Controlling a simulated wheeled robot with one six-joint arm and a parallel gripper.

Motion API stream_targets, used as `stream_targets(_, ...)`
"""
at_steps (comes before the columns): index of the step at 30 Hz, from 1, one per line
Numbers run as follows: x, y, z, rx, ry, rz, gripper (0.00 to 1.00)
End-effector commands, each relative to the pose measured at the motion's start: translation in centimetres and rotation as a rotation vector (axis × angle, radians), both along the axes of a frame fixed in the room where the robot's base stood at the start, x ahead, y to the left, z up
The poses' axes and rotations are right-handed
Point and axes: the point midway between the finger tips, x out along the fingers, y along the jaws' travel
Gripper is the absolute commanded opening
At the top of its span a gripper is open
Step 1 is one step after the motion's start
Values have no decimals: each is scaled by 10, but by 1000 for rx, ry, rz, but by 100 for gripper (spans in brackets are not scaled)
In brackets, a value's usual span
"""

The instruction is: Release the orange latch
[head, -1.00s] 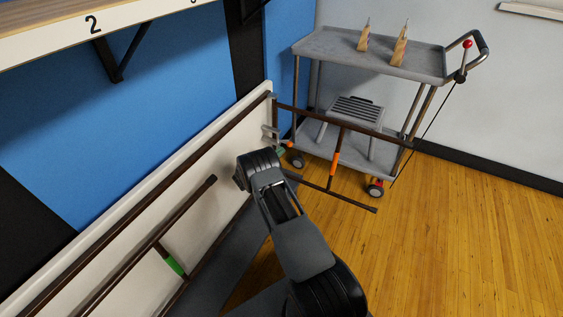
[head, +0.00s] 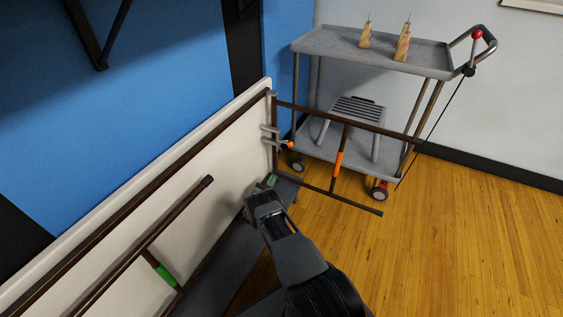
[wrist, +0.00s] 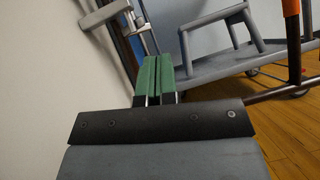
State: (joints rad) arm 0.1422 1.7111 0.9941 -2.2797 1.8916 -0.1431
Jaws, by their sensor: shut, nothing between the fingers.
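A small grey metal latch with an orange end (head: 290,145) sits on the post where the brown gate (head: 312,110) meets the white panel, in the head view. A longer orange sleeve (head: 338,172) wraps the gate's upright bar. My gripper (head: 271,181) is below the latch and apart from it, near the foot of the panel. In the wrist view its green fingers (wrist: 153,80) are pressed together with nothing between them. Grey metal fittings (wrist: 103,15) show at the upper left there; the orange end of the latch is not visible in that view.
A grey cart (head: 375,55) with wooden pieces (head: 402,43) and a red-knobbed lever (head: 476,35) stands behind the gate. A grey stool (head: 353,112) is on its lower shelf. A brown rail with a green sleeve (head: 165,276) is at left. Open wooden floor (head: 470,230) lies right.

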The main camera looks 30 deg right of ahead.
Motion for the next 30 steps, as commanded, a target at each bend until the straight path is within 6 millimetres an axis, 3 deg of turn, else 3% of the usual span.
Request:
stream_targets(18,32,-77,56,0,-1,-1,0)
stream_targets(24,29,-82,80,0,-1,1,0)
stream_targets(30,28,-85,90,1,0,0,0)
